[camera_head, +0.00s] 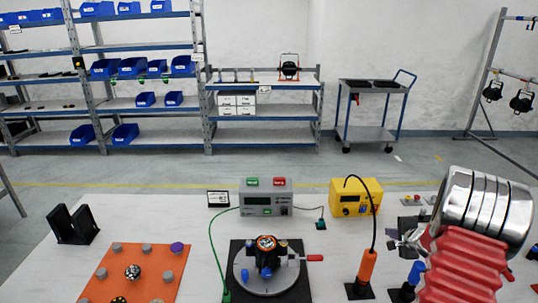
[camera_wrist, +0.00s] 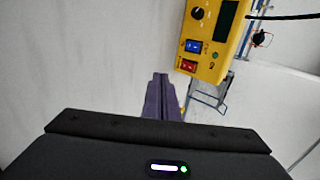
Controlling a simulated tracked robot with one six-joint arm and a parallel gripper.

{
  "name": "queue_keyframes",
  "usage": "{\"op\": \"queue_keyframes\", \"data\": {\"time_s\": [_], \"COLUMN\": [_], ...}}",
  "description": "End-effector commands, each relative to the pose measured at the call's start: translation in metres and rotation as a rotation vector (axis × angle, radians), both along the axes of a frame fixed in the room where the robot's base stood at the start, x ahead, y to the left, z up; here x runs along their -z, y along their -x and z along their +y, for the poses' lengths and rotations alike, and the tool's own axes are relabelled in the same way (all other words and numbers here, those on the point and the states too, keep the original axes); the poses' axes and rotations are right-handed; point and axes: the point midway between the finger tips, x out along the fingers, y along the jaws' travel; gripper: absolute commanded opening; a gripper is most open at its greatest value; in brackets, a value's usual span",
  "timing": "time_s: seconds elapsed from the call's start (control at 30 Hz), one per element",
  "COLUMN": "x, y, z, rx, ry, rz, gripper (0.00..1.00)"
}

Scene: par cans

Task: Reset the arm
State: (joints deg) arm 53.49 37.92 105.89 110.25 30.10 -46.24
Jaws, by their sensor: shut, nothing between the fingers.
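My gripper (camera_wrist: 161,80) shows in the wrist view as two dark fingers pressed together, shut and empty. The yellow unit (camera_head: 349,200) stands upright at the back of the table, apart from my arm.
The white table (camera_head: 150,218) holds an orange board (camera_head: 120,290), a round fixture (camera_head: 285,278), a grey box (camera_head: 258,203), a black holder (camera_head: 73,224) and an orange-handled tool (camera_head: 366,267) on a stand. Shelves (camera_head: 150,107) and a cart (camera_head: 372,132) stand behind.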

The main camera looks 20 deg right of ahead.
Motion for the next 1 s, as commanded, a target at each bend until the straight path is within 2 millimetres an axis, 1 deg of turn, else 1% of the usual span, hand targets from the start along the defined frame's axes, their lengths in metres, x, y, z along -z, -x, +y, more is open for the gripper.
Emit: {"op": "queue_keyframes", "data": {"time_s": [0.07, 0.17, 0.27, 0.37, 0.53, 0.67, 0.7, 0.83, 1.0], "x": [-0.001, -0.007, -0.021, -0.044, -0.086, -0.114, -0.123, -0.146, -0.172], "y": [-0.001, -0.005, -0.014, -0.027, -0.045, -0.050, -0.051, -0.047, -0.033], "z": [0.001, 0.008, 0.025, 0.055, 0.123, 0.175, 0.191, 0.242, 0.304], "rx": [-0.003, -0.023, -0.069, -0.148, -0.317, -0.442, -0.482, -0.603, -0.756], "ry": [0.000, 0.008, 0.021, 0.044, 0.091, 0.127, 0.140, 0.179, 0.236], "rz": [0.000, -0.001, -0.003, -0.004, 0.003, 0.014, 0.019, 0.037, 0.067], "gripper": [0.00, 0.00, 0.00, 0.00, 0.00, 0.00, 0.00, 0.00, 0.00]}}
